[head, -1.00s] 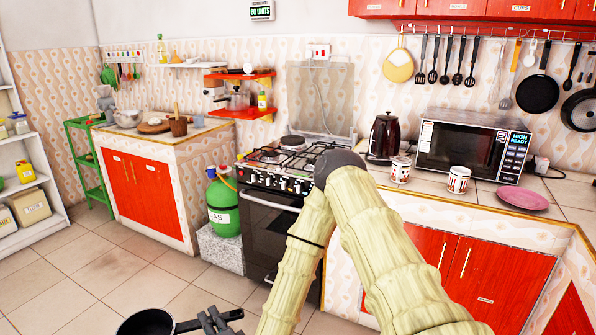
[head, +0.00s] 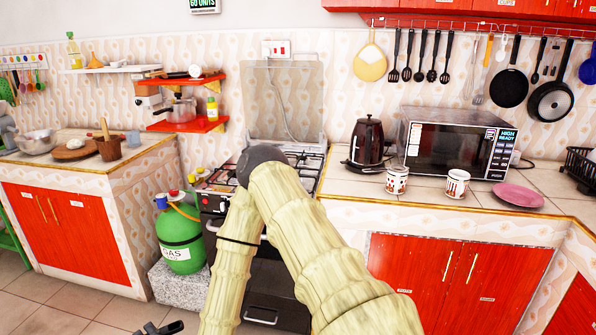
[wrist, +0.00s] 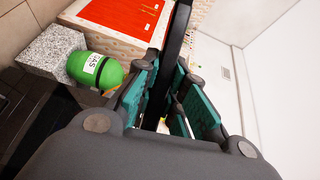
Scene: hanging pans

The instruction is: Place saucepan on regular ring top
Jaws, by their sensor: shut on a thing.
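My gripper (head: 160,328) shows only in part at the bottom edge of the head view. In the wrist view its teal-padded fingers (wrist: 168,72) are closed on a long black handle, which I take to be the saucepan's (wrist: 178,32). The pan's bowl is out of the head view and I cannot make it out in the wrist view. The gas stove (head: 213,203) stands behind my arm, with black grates and rings (head: 305,160) on top. My arm hides much of the stove's front and part of its top. The gripper is low, in front and left of the stove.
A green gas bottle (head: 181,238) stands on a granite block (head: 178,284) left of the stove. A kettle (head: 367,142), two mugs (head: 397,180) and a microwave (head: 455,145) are on the right counter. Red shelves (head: 190,124) hang above left. Floor at lower left is clear.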

